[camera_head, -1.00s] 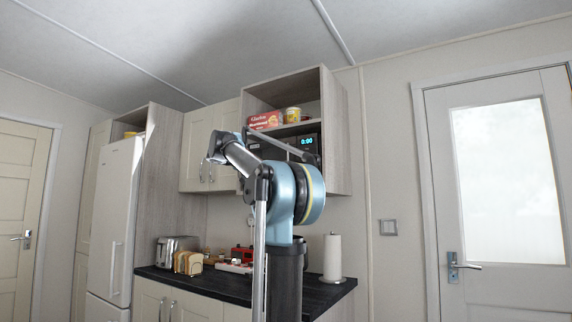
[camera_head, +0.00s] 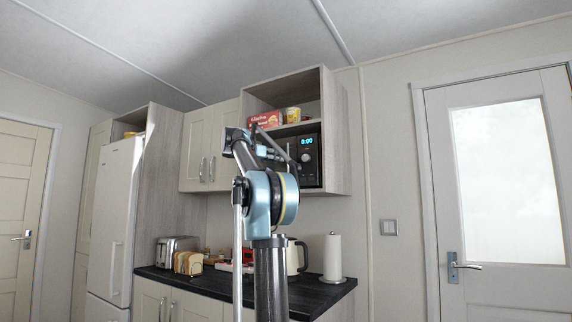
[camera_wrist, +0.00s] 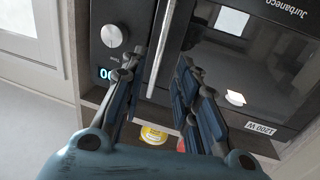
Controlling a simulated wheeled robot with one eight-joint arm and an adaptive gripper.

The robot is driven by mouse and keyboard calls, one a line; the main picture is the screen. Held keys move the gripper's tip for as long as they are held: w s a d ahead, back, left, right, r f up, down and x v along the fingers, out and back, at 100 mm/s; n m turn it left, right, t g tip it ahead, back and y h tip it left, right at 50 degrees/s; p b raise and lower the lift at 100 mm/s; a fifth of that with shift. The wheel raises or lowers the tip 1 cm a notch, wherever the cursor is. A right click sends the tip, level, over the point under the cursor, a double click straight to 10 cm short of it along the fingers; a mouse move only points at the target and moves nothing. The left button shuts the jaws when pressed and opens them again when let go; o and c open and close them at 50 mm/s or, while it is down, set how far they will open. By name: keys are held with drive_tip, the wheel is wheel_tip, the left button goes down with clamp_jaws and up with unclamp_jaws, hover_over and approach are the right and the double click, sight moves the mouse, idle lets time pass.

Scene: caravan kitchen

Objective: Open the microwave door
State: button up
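The black microwave (camera_head: 309,165) sits in the open wall cabinet in the head view, with a lit 0:00 display. My arm covers much of its front, and its door appears closed. In the wrist view the microwave door (camera_wrist: 255,65) fills the right, and the round knob (camera_wrist: 111,36) is at the upper left. The pale bar handle (camera_wrist: 162,42) runs between door and control panel. My gripper (camera_wrist: 157,72) is open in the wrist view, with one finger on each side of the handle in the picture. I cannot tell whether either finger touches it.
A red box (camera_head: 265,119) and a yellow tin (camera_head: 292,114) stand on the shelf above the microwave. Below, the dark counter (camera_head: 312,299) holds a toaster (camera_head: 176,250), bread (camera_head: 187,263), a kettle (camera_head: 295,257) and a paper roll (camera_head: 332,256).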

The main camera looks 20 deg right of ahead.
sight(288, 159)
drive_tip(key=x, duration=0.8)
drive_tip(key=shift+w+d, duration=0.15)
drive_tip(key=shift+d, duration=0.2)
